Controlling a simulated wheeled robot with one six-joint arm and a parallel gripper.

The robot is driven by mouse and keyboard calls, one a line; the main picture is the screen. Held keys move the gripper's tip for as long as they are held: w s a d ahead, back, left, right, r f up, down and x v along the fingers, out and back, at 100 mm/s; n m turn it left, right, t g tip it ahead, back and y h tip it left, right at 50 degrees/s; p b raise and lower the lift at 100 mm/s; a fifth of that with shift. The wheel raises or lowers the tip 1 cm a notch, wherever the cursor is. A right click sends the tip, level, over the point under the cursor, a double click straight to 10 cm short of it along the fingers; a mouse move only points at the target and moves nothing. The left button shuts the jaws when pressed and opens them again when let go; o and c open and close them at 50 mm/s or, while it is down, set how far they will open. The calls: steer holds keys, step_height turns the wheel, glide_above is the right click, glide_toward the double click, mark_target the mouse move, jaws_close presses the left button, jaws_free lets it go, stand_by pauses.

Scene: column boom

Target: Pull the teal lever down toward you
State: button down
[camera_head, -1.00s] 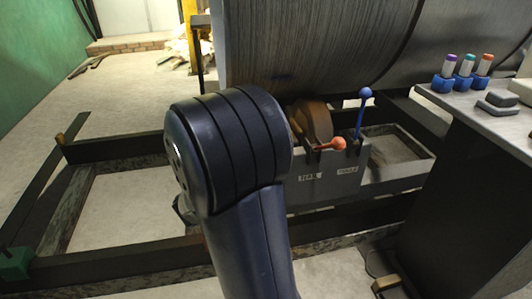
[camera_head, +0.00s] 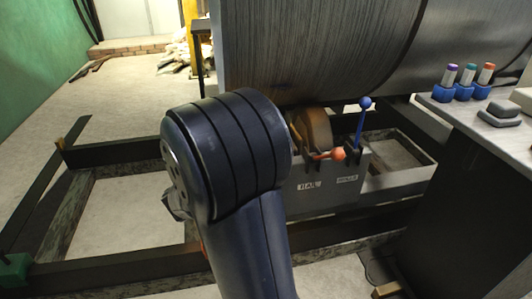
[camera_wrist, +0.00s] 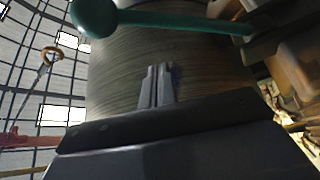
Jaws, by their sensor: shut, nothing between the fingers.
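The teal lever (camera_wrist: 170,20) crosses the top of the wrist view, with its round knob at the upper left and its rod running right toward dark machinery. My gripper (camera_wrist: 159,68) is shut and empty. Its fingertips point up toward the rod, and a gap shows below the rod in the picture; I cannot tell the depth between them. In the head view my dark arm fills the middle, and the teal lever is not visible there.
A grey lever box (camera_head: 318,190) right of my arm carries an orange-knobbed lever (camera_head: 338,154) and an upright blue lever (camera_head: 361,125). A large grey drum (camera_head: 320,50) stands behind. A bench (camera_head: 470,107) at right holds several small items. Dark beams cross the floor.

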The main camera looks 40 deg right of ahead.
steer(key=w+a+f, duration=0.1)
steer(key=a+f, duration=0.3)
steer(key=a, duration=0.5)
steer(key=shift+w+p, duration=0.3)
steer(key=shift+p, duration=0.15)
steer(key=w+d+r+n+p, duration=0.1)
steer(key=d+r+p, duration=0.1)
steer(key=d+p, duration=0.4)
steer(key=w+d+r+n+y+p, duration=0.1)
steer(key=d+r+n+p, duration=0.1)
steer(key=d+p, duration=0.4)
steer(key=shift+d+r+t+y+p, duration=0.25)
steer(key=shift+t+y+p, duration=0.05)
steer(key=shift+p, duration=0.9)
steer(key=shift+w, duration=0.1)
steer(key=shift+f+b, duration=0.2)
steer(key=shift+b, duration=0.35)
